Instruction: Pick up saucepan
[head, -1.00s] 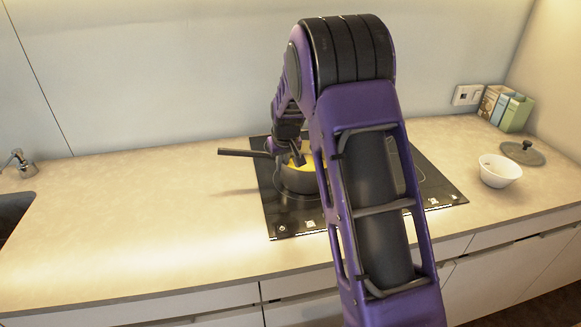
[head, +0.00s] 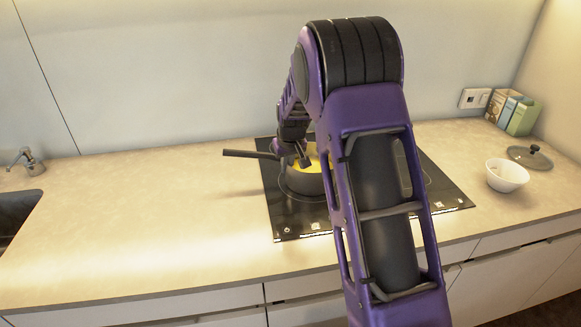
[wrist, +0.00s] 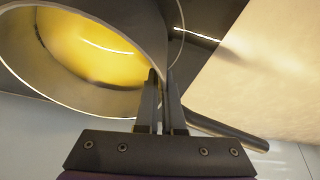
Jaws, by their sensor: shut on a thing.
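The dark saucepan (head: 300,183) with a yellow inside is at the left part of the black hob (head: 290,224). Its long dark handle (head: 250,154) points left. My gripper (head: 303,160) is at the pan's rim, near the handle side. In the wrist view the saucepan (wrist: 40,75) fills the upper left, and its handle (wrist: 228,131) runs to the lower right. There my gripper's fingers (wrist: 163,78) are shut on the pan's wall, one inside and one outside. My arm hides the pan's right side. I cannot tell whether the pan is lifted off the hob.
A white bowl (head: 507,175) and a dark lid (head: 530,157) are on the counter at right. Several boxes (head: 512,111) stand by the right wall. A sink (head: 12,210) with a tap (head: 27,161) is at far left. The counter (head: 140,215) between sink and hob is clear.

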